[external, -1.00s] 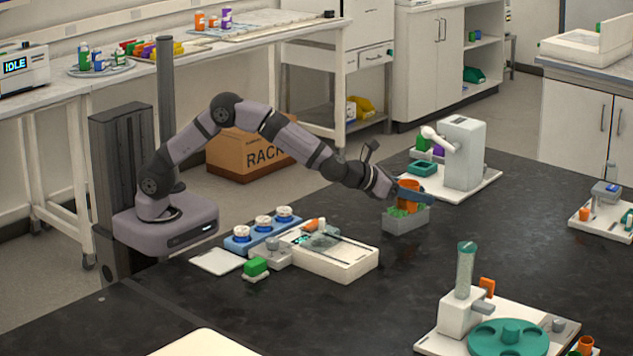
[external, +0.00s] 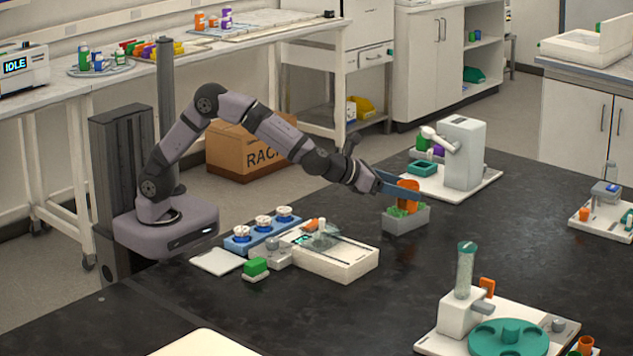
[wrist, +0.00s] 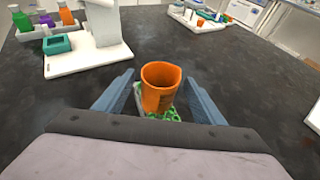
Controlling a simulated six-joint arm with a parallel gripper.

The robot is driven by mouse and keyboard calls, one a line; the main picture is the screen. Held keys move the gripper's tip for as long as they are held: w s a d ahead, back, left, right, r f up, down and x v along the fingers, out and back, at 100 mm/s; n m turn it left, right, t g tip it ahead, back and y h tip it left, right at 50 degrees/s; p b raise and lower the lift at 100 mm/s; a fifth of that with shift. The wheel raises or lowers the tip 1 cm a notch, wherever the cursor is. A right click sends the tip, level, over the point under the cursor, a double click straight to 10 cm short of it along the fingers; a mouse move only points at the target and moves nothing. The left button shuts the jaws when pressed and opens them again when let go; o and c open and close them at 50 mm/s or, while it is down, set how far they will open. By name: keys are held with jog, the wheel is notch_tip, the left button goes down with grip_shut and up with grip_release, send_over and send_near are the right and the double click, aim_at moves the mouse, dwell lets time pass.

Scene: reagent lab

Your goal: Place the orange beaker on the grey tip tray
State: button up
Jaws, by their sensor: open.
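The orange beaker (external: 408,194) stands upright on the grey tip tray (external: 405,222), on top of its green tips. In the wrist view the orange beaker (wrist: 160,86) sits between the two blue-grey fingers of my gripper (wrist: 160,98), with gaps on both sides. Green tips (wrist: 167,115) show just under the beaker there. In the external view my gripper (external: 400,188) is open at the left of the beaker, its fingers at about beaker height. The tray's near part is hidden by the gripper in the wrist view.
A white dispenser (external: 463,153) on a white base stands behind the tray. A white scale-like device (external: 335,258) and a blue rack (external: 262,230) lie to the left. A teal carousel (external: 508,338) is at the front right. Bare black bench surrounds the tray.

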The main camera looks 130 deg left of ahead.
jog(key=v, duration=0.7)
jog(key=shift+f, duration=0.1)
jog(key=w+d+r+m+t+h+p, duration=0.1)
jog(key=d+r+m+t+h+p, duration=0.2)
jog(key=d+m+p, duration=0.45)
jog(key=w+d+r+m+t+h+p, duration=0.1)
jog(key=w+d+r+m+h+p, duration=0.1)
jog(key=d+r+m+h+p, duration=0.55)
jog(key=s+d+m+g+p, duration=0.3)
jog(key=s+d+m+p, duration=0.5)
jog(key=d+m, duration=0.65)
jog(key=s+d+r+m+g+p, duration=0.15)
jog(key=s+m+g+p, duration=0.35)
jog(key=s+m, duration=0.55)
jog(key=s+d+r+m+g+p, duration=0.1)
jog(key=s+r+m+g+p, duration=0.2)
jog(key=s+m+p, duration=0.7)
jog(key=s+f+n+b, duration=0.2)
jog(key=f+b, duration=0.3)
jog(key=b, duration=0.4)
jog(key=shift+s+f+n+h, duration=0.25)
jog(key=shift+s+n+h, duration=0.15)
jog(key=shift+s, duration=0.2)
